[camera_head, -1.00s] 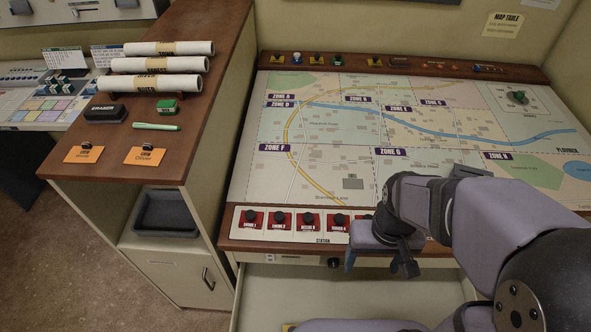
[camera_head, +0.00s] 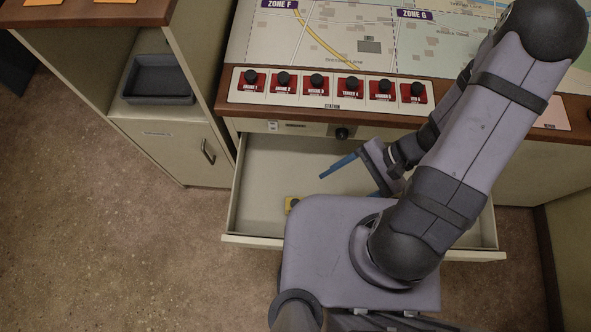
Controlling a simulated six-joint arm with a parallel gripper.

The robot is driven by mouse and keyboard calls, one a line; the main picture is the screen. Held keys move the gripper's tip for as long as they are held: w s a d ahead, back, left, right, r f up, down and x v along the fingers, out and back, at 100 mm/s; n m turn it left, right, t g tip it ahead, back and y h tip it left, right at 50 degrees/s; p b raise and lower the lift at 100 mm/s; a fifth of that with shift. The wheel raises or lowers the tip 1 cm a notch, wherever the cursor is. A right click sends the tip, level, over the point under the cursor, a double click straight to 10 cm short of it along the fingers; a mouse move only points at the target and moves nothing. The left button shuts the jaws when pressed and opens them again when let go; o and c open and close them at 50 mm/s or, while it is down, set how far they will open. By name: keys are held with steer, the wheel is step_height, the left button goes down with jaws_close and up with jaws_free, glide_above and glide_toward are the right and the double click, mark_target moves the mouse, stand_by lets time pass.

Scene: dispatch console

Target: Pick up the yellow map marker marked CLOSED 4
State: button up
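A small yellow piece with a dark top (camera_head: 292,204) lies in the open drawer (camera_head: 262,180) under the map table. My own base covers part of it, and I cannot read any marking on it. My gripper (camera_head: 351,186) is over the drawer, to the right of and farther back than the yellow piece. Its two blue fingers are spread apart with nothing visible between them.
Several red markers with black knobs (camera_head: 317,82) stand in the station strip along the front of the map table (camera_head: 330,35). A dark knob (camera_head: 341,133) sits below the table edge. A cabinet with a grey tray (camera_head: 158,80) stands at left.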

steer(key=a+f+m+t+y+b, duration=0.1)
steer(key=f+m+t+b, duration=0.1)
steer(key=f, duration=0.4)
steer(key=a+f+m+t+y+b, duration=0.1)
steer(key=a+f+m+b, duration=0.1)
steer(key=f+m, duration=0.3)
steer(key=s+a+f+m+t+y+b, duration=0.1)
steer(key=a+f+m+t+b, duration=0.1)
steer(key=f, duration=0.4)
steer(key=shift+s+f+m+t+y+b, duration=0.1)
steer(key=shift+f+m+t+y+b, duration=0.25)
steer(key=shift+m+b, duration=0.45)
steer(key=shift+x, duration=0.95)
steer(key=shift+a+f+p, duration=0.1)
steer(key=shift+p, duration=0.2)
steer(key=shift+s+p+x, duration=0.2)
steer(key=shift+p+x, duration=0.15)
steer(key=shift+x, duration=2.2)
steer(key=shift+w, duration=0.15)
steer(key=c, duration=1.1)
